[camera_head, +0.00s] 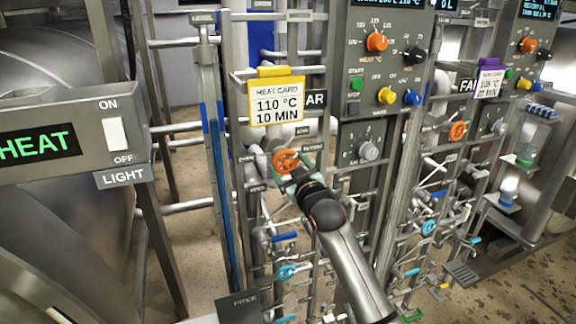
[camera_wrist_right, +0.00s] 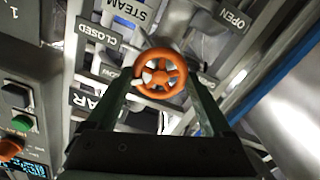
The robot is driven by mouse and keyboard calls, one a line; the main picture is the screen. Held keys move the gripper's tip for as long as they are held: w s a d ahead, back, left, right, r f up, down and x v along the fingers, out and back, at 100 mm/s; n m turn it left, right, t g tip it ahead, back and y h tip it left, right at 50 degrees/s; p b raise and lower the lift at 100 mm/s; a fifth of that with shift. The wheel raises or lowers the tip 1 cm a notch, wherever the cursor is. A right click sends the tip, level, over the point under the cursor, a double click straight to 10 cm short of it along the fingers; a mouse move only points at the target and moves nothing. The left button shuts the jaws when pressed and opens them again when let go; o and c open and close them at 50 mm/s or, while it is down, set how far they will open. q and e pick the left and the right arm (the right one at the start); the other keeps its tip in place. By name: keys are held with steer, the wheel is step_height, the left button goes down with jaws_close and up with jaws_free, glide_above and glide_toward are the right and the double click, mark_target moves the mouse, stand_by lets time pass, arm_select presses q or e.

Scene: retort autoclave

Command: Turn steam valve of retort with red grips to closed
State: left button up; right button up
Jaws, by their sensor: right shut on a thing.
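An orange handwheel (camera_head: 286,160) sits on the pipe rack below the yellow heat card. My right gripper (camera_head: 290,167) reaches it from below. In the right wrist view the same wheel (camera_wrist_right: 160,73) stands between the two fingers of my right gripper (camera_wrist_right: 159,82), which are shut on its rim. A STEAM plate (camera_wrist_right: 132,10), a CLOSED plate (camera_wrist_right: 98,33) and an OPEN plate (camera_wrist_right: 233,17) stand around the wheel. The wheel's turn position is not clear. I cannot make out red grips. My left gripper is not in view.
A heat card (camera_head: 276,102) reading 110 °C, 10 MIN hangs above the wheel. A control panel (camera_head: 380,65) with knobs stands to its right. A second orange wheel (camera_head: 458,131) is on the right rack. A blue handwheel (camera_head: 286,272) and pipes crowd the space below.

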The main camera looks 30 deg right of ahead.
steer(key=m, duration=0.6)
steer(key=shift+m, duration=0.4)
stand_by(0.4)
steer(key=o, duration=1.1)
steer(key=shift+o, duration=0.2)
steer(key=b+v, duration=0.1)
steer(key=v, duration=1.1)
steer(key=shift+s+b, duration=0.35)
steer(key=shift+b, duration=0.05)
steer(key=shift+f, duration=0.15)
